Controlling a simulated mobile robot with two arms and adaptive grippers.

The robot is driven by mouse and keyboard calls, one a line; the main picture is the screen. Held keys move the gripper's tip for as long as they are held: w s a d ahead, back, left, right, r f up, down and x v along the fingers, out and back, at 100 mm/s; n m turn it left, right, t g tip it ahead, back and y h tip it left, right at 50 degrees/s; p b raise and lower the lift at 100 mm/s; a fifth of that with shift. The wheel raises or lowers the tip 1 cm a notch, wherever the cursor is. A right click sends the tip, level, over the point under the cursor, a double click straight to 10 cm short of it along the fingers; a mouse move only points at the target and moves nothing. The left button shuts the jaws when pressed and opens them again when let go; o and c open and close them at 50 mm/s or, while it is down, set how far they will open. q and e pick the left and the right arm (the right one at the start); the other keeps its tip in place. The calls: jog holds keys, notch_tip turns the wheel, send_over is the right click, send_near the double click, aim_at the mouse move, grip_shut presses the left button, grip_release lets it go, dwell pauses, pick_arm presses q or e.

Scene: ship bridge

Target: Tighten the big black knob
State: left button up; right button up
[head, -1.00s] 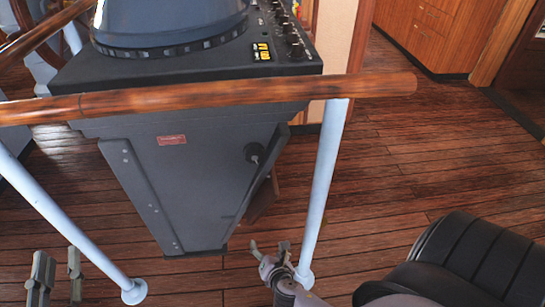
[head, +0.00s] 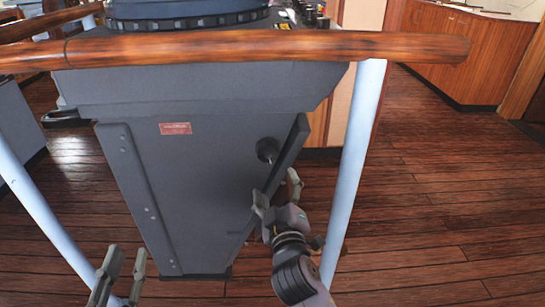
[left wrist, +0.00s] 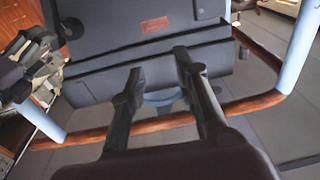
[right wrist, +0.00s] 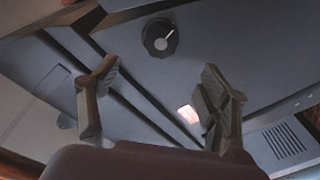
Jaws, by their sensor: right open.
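The big black knob (head: 267,150) sits on the sloped face of the dark grey console (head: 190,200), near its right edge. In the right wrist view the knob (right wrist: 159,38) is round and ridged with a white pointer line, ahead of the fingertips. My right gripper (head: 277,190) is open and empty, just below the knob and apart from it. It also shows in the right wrist view (right wrist: 162,85). My left gripper (head: 126,257) is open and empty at the lower left, away from the knob; it also shows in the left wrist view (left wrist: 157,75).
A wooden handrail (head: 250,47) crosses in front of the console top, on pale blue posts (head: 354,165) at both sides. A red label (head: 175,128) is on the console face. Plank floor (head: 430,210) lies clear to the right, with wooden cabinets (head: 470,50) behind.

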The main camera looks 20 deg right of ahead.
send_near(270, 156)
jog(key=w, duration=0.5)
jog(key=w+d+b, duration=0.1)
jog(key=w, duration=0.1)
jog(key=w+b, duration=0.1)
jog(key=w, duration=0.2)
jog(key=shift+d, duration=0.4)
jog(key=shift+w, duration=0.35)
pick_arm(q)
jog(key=s+r+t+h, duration=0.2)
jog(key=s+r+t, duration=0.2)
jog(key=r+t, duration=0.3)
notch_tip(270, 156, up, 3)
jog(key=shift+s+d+r, duration=0.1)
jog(key=shift+s+d, duration=0.05)
pick_arm(e)
jog(key=shift+d, duration=0.1)
jog(key=shift+c, duration=0.5)
